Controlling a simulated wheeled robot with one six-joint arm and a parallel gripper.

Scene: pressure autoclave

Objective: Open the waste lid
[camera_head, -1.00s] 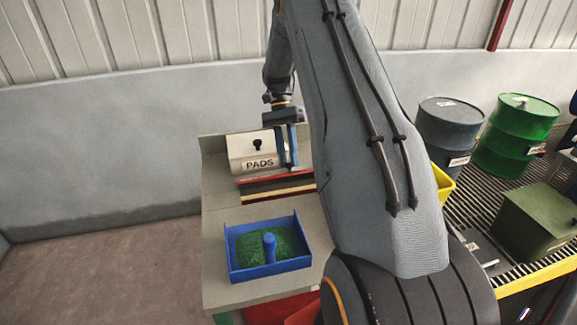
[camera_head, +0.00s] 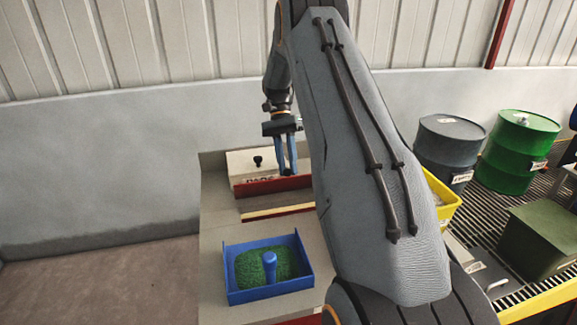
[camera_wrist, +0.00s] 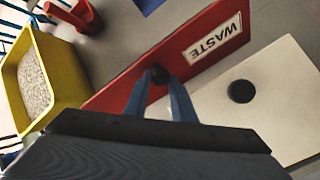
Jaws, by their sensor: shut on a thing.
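The waste lid is a red panel (camera_wrist: 205,50) with a white WASTE label and a small black knob (camera_wrist: 160,74) in the wrist view. My gripper (camera_wrist: 166,84) has its two blue fingers shut on that knob. In the head view the red lid (camera_head: 268,187) stands tilted up in front of the cream PADS box (camera_head: 243,162) and covers part of its label. My gripper (camera_head: 286,173) is at the lid's upper edge there. My arm hides the lid's right end.
A blue tray (camera_head: 268,296) with green granules and a blue post stands nearer on the bench. The PADS box has its own black knob (camera_wrist: 240,91) close to my fingers. A yellow bin (camera_wrist: 55,65) and a red object (camera_wrist: 72,14) lie at the wrist view's left.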

